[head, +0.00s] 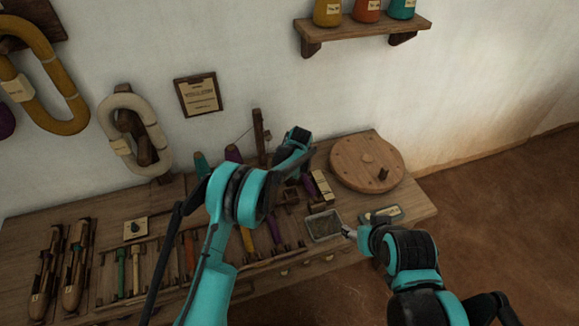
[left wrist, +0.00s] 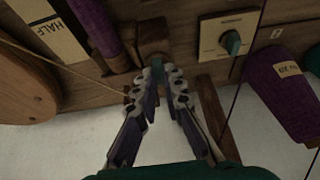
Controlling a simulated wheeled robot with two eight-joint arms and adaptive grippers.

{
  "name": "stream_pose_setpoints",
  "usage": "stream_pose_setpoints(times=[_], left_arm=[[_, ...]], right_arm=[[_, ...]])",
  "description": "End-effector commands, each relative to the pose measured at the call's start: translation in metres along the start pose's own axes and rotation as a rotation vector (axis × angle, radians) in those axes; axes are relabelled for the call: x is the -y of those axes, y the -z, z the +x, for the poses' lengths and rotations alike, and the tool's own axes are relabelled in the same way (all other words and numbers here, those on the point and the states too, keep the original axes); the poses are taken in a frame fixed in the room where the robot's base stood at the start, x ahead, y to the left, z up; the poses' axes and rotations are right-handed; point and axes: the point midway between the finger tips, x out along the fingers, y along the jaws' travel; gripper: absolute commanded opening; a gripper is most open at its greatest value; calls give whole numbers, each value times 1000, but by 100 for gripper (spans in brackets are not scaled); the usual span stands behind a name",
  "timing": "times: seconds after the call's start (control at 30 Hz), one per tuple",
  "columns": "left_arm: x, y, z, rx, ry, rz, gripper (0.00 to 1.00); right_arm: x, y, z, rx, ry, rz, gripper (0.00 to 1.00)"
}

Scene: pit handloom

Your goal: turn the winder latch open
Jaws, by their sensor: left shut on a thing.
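My left gripper (left wrist: 159,72) is shut on a small teal piece (left wrist: 158,65) in front of a wooden block (left wrist: 152,36) in the left wrist view. The piece appears to be the winder latch, mostly hidden between the fingertips, so its angle cannot be told. A purple bobbin (left wrist: 93,22) lies beside the block. In the head view my left arm reaches over the bench to the winder area and hides much of it. My right gripper (head: 347,231) is beside the grey tray, too small to show its jaw opening.
A teal knob (left wrist: 232,42) on a pale plate and a purple cone (left wrist: 288,95) are near my left gripper. A round wooden disc (head: 350,160) and a grey tray (head: 318,224) stand on the bench. Shuttles (head: 78,265) lie at left. An upright post (head: 260,135) stands behind.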

Motion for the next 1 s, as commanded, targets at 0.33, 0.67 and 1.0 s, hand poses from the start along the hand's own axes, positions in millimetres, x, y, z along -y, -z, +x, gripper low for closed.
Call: stream_pose_setpoints(times=[0.33,0.67,1.0], left_arm=[[0,0,0,2,0,-2,17],[0,0,0,1,0,-1,30],[0,0,-47,1,-1,1,30]], right_arm=[[0,0,0,0,0,0,56],[0,0,0,0,0,0,56],[0,0,0,0,0,0,56]])
